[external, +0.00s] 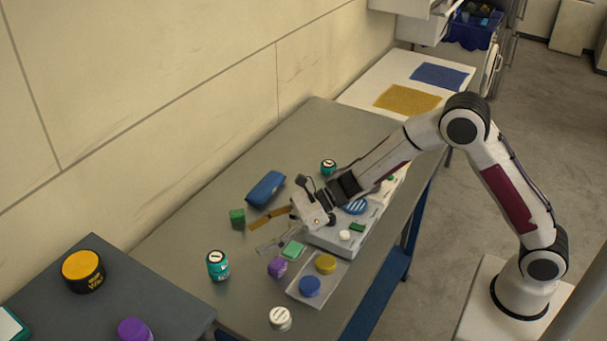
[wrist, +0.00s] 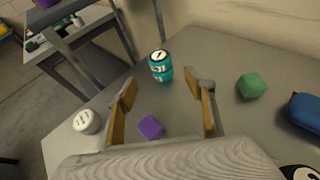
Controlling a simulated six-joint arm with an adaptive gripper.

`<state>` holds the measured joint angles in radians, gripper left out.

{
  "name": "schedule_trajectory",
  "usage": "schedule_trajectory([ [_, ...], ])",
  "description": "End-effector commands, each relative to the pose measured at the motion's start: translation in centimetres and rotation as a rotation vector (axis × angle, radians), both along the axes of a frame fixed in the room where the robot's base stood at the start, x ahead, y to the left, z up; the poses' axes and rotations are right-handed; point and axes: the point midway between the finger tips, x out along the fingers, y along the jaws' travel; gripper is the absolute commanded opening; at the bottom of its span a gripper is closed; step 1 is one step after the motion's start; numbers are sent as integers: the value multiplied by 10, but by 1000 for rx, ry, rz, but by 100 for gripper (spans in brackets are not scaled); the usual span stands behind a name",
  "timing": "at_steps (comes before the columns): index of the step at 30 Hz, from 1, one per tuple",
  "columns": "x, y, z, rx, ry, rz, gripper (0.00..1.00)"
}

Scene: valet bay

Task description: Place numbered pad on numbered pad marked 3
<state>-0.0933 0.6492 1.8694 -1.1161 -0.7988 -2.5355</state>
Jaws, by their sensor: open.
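My gripper (external: 265,232) is open and empty above the grey bench, its fingers pointing toward the lower left. In the wrist view its two brown fingers stand wide apart (wrist: 168,98), with a purple block (wrist: 150,127) on the bench seen between them. No pad with a readable 3 shows. Possible pads are a flat blue disc (external: 310,286) and a yellow disc (external: 326,263) on a light grey tray (external: 301,298), but I see no numbers on them. Part of the bench is hidden behind my gripper.
A teal can (external: 217,265), a white jar (external: 280,318), a green block (external: 237,217) and a blue case (external: 265,188) stand around. A raised grey panel (external: 325,241) with small parts lies beneath my arm. The wall borders the bench; its left surface is mostly clear.

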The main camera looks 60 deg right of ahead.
Motion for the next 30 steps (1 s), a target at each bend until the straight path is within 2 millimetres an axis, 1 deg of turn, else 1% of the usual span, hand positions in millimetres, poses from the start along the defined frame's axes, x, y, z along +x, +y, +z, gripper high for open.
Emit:
schedule_trajectory([
  [5, 2, -7, 8, 14, 23, -42, 54],
  [8, 5, -16, 19, 37, 56, -105, 54],
  [11, 6, -31, 34, 76, 107, -196, 54],
  [17, 4, -70, 69, 200, 234, -436, 54],
  [23, -9, -111, 102, 365, 360, -684, 54],
  [26, -21, -131, 116, 458, 420, -805, 54],
  [30, -40, -158, 133, 602, 500, -968, 54],
])
